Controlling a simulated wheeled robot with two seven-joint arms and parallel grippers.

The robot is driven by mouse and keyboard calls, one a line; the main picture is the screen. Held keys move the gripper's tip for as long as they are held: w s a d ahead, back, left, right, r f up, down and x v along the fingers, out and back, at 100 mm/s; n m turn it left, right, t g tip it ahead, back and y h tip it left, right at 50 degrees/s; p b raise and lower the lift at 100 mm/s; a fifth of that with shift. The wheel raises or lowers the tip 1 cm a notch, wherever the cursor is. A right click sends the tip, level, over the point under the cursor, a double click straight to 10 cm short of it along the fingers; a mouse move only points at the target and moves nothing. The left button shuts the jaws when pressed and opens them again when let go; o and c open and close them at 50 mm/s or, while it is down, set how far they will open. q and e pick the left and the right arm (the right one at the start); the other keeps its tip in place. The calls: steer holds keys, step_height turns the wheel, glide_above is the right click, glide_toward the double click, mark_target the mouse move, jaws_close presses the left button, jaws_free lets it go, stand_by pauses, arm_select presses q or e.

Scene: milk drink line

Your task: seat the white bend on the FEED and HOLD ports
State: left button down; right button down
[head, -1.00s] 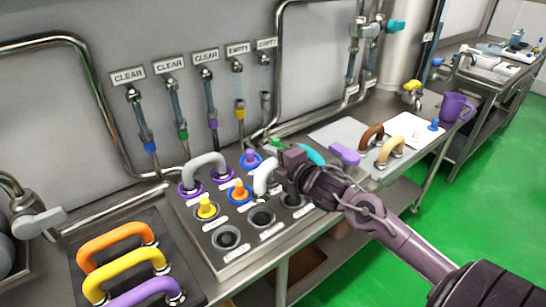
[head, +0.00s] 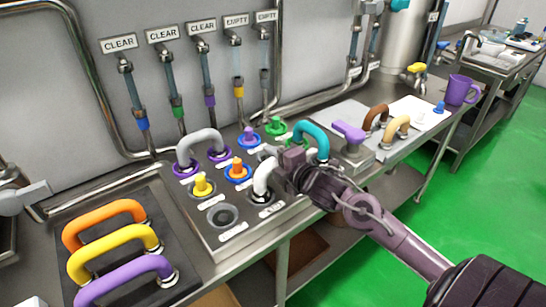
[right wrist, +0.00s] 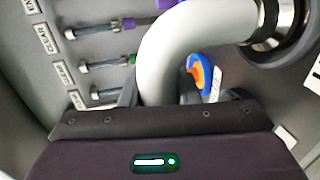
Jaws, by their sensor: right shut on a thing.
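The white bend (head: 263,178) is in my right gripper (head: 287,167), which is shut on it. In the head view its near metal end is at a dark port in the front row of the grey panel (head: 205,235); I cannot tell whether it is seated. Its other end is hidden behind the gripper. In the right wrist view the white bend (right wrist: 160,45) arches up, with a metal collar beside a dark ring at upper right. I cannot read the FEED and HOLD labels.
A grey bend (head: 200,140), yellow plug (head: 202,184), orange plug (head: 238,168) and teal bend (head: 313,135) stand close by on the panel. An empty port (head: 222,215) is front left. A rack at left holds orange, yellow and purple (head: 125,277) bends.

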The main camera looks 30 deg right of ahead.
steer(key=shift+r, duration=0.1)
steer(key=c, duration=1.1)
jaws_free()
steer(key=shift+o, duration=0.4)
steer(key=v, duration=0.7)
steer(key=shift+s+b, duration=0.4)
